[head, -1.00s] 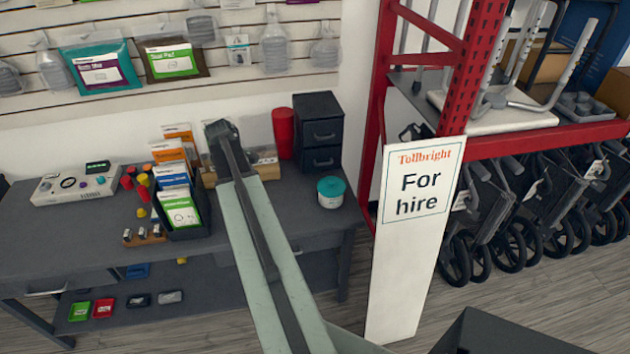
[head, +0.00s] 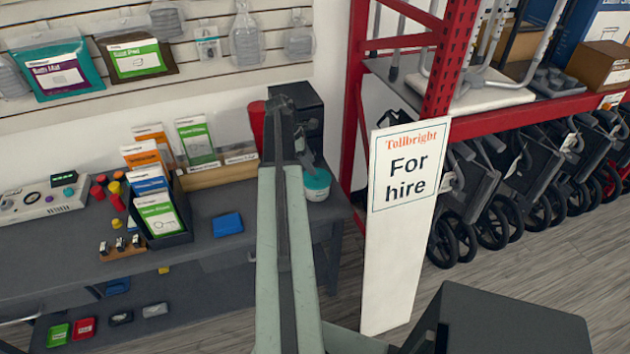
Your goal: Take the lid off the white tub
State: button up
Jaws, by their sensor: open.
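The white tub (head: 318,194) stands on the dark grey bench top, right of my arm, near the bench's right end. Its teal lid (head: 319,178) is on it. My arm hides the tub's left side. My gripper (head: 303,150) is at the far end of my arm, above and just behind or beside the tub in the head view. The gripper is open, and its fingertips are mostly hidden by the arm. I cannot tell whether it touches the lid.
A black drawer unit (head: 309,115) and a red cylinder (head: 257,124) stand behind the tub. A leaflet holder (head: 170,225) and a blue case (head: 228,224) are to the left. A "For hire" sign (head: 405,190) and red racking (head: 440,75) stand to the right.

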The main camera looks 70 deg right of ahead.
jog(key=b+x, duration=0.3)
jog(key=x, duration=0.1)
jog(key=shift+s+f, duration=0.2)
jog(key=shift+f, duration=0.05)
jog(key=shift+r, duration=0.2)
grip_shut()
jog(key=shift+r+p, duration=0.5)
jog(key=shift+p, duration=0.05)
notch_tip(320, 180, up, 3)
jog(key=p, duration=0.3)
jog(key=shift+r, duration=0.1)
jog(key=s+a, duration=0.3)
jog(key=a, duration=0.4)
jog(key=s+a+p, duration=0.1)
jog(key=s+a, duration=0.2)
jog(key=a, duration=0.5)
jog(key=shift+r, duration=0.4)
